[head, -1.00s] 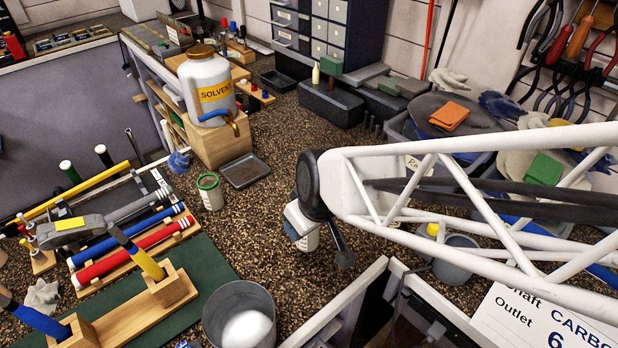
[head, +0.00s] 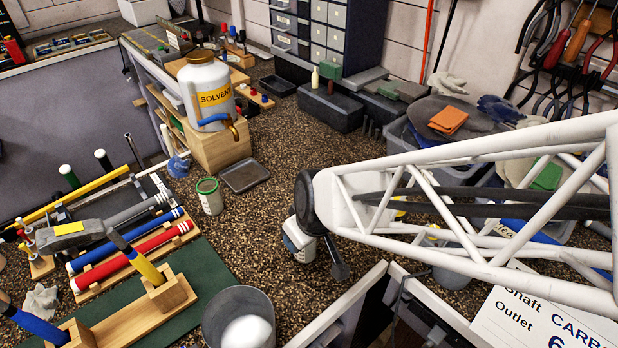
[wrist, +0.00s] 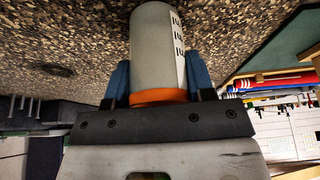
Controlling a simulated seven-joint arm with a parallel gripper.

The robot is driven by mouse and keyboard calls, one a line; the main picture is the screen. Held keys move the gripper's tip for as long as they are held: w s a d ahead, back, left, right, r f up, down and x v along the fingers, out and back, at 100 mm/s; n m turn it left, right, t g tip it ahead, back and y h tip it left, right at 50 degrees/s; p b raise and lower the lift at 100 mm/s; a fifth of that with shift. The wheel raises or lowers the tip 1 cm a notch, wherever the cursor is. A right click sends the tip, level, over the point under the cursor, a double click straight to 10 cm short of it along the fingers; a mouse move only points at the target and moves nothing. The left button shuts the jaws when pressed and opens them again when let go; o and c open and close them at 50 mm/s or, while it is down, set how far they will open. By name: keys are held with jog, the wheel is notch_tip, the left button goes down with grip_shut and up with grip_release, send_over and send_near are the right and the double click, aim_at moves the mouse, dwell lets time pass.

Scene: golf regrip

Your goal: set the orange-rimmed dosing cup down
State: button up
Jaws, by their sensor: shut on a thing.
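The orange-rimmed dosing cup (wrist: 158,45) is in my gripper (wrist: 159,78). In the wrist view the cup is a pale grey cylinder with black markings on a white strip. Its orange rim lies at the palm end, between the two blue fingers, which are shut on its sides. In the head view my gripper (head: 294,236) is low over the speckled bench (head: 262,222), and the cup (head: 305,254) shows partly below it. My wrist hides the cup's upper part. I cannot tell whether its lower end touches the bench.
A green-rimmed cup (head: 209,197) and a dark square tray (head: 245,174) stand to the left. A grey bucket (head: 238,318) with something white inside is at the front. A pale-edged opening (head: 350,310) lies front right. Bare bench surrounds the held cup on the left and behind.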

jog(key=o, duration=0.9)
jog(key=shift+f, duration=0.1)
jog(key=shift+r, duration=0.2)
jog(key=v, duration=1.2)
jog(key=s+d+r+m+h, duration=0.1)
jog(key=d+m, duration=0.3)
jog(key=d, duration=0.5)
jog(key=s+d+r+m+h, duration=0.2)
jog(key=d+m, duration=0.3)
jog(key=d, duration=0.5)
jog(key=shift+s+d+r+g, duration=0.15)
jog(key=shift+s+d+g, duration=0.15)
jog(key=shift+s, duration=0.45)
jog(key=shift+o, duration=0.4)
